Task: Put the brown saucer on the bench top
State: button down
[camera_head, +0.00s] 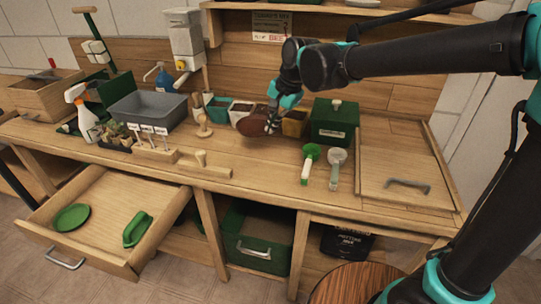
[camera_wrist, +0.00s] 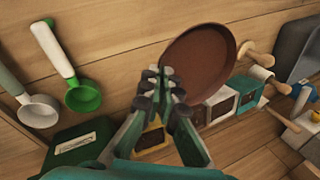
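The brown saucer (camera_head: 252,126) is in my gripper (camera_head: 272,118), in front of the row of small pots at the back of the bench. In the wrist view the saucer (camera_wrist: 200,58) is a round brown dish, with its rim at the fingertips (camera_wrist: 163,84). My gripper is shut on that rim. The saucer looks tilted and held over the bench top (camera_head: 243,165); the exact gap below it is hard to tell. The bench top is bare wood beneath and in front of it.
A green scoop (camera_head: 308,165) and a pale scoop (camera_head: 336,168) lie right of the saucer. A dark green box (camera_head: 335,122) stands behind them. The open drawer (camera_head: 105,239) holds a green saucer (camera_head: 71,218).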

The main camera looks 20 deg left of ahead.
aim_at(268, 162)
notch_tip(268, 162, down, 12)
jog(key=shift+r, duration=0.1)
dwell(0.4)
jog(key=c, duration=2.1)
grip_release()
jog(key=shift+o, duration=0.5)
jog(key=v, duration=1.2)
